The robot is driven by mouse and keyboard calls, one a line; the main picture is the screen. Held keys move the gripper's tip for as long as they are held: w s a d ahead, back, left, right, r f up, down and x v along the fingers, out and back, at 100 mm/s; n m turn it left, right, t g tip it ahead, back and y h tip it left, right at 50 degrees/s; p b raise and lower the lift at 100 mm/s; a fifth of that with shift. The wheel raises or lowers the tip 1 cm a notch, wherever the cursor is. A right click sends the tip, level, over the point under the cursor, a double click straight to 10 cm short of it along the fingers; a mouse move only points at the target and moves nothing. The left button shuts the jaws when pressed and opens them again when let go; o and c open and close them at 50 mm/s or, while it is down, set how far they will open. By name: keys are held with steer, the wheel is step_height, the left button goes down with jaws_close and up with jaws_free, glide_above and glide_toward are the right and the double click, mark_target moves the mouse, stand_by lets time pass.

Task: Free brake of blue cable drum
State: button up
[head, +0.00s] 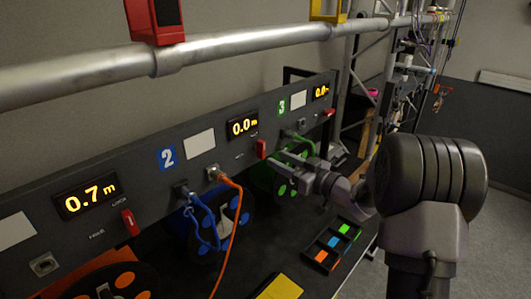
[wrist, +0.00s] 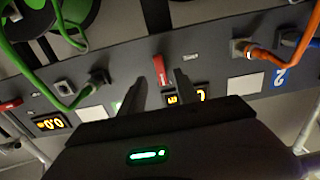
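The blue cable drum (head: 208,238) sits below the panel section with the blue 2 label (head: 167,158); a blue cable (head: 197,220) runs from it to a socket. That section's red brake lever (head: 261,149) stands roughly upright beside the 0.0 m display (head: 242,126). My gripper (head: 276,161) is at the panel just right of this lever. In the upside-down wrist view, the lever (wrist: 159,68) shows between the two open fingertips (wrist: 159,78). A gap is visible on both sides of the lever; contact is not visible. My gripper body partly hides the display.
An orange cable (head: 236,215) is plugged in left of the lever. The green drum (head: 286,180) and its red lever (head: 328,113) are to the right. Another red lever (head: 130,222) is by the 0.7 m display (head: 85,199). A coloured-block tray (head: 332,243) lies below.

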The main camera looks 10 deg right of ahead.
mark_target(264, 152)
steer(key=x, duration=0.6)
jaws_close()
